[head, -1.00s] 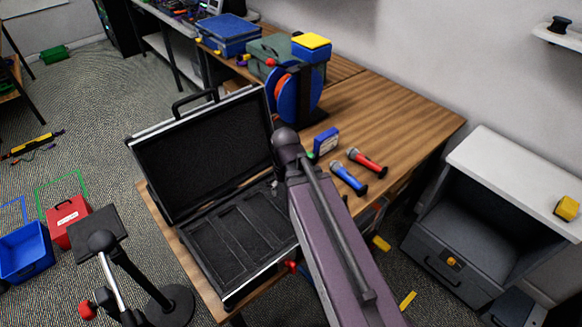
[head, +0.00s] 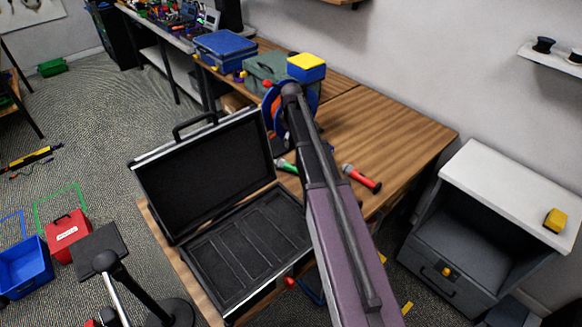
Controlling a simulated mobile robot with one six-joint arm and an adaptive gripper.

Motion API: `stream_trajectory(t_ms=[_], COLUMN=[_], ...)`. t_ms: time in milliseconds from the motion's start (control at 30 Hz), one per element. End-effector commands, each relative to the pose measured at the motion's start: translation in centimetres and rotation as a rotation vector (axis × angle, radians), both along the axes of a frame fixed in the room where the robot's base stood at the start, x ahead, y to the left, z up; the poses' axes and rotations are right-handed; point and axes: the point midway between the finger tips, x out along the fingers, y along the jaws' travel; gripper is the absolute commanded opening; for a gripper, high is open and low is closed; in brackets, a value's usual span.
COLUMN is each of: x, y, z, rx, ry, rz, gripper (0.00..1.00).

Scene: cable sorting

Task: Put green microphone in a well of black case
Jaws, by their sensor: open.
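The green microphone (head: 286,166) lies on the wooden table just right of the black case, partly hidden by my arm. The black case (head: 186,240) stands open on the table's left end, its lid raised at the back. Its dark foam has several long wells, and those in sight look empty. My arm crosses the view from the lower right up past the microphone. My gripper does not show; it is out of sight behind the arm.
A red microphone (head: 361,178) lies right of my arm. A blue reel (head: 271,113) and a green case (head: 270,68) with a yellow-and-blue box (head: 306,68) stand behind. The table's right side (head: 400,125) is clear. A lamp-like stand (head: 125,270) is in front at left.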

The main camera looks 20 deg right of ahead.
Motion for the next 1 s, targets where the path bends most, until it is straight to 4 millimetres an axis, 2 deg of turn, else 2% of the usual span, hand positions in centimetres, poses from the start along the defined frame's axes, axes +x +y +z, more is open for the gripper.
stream_trajectory(t_ms=[467, 1000], x=[0.0, 0.0], y=[0.0, 0.0], z=[-0.3, -4.2], rx=[0.0, 0.0], ry=[0.0, 0.0], rz=[0.003, 0.003], gripper=[0.87, 0.87])
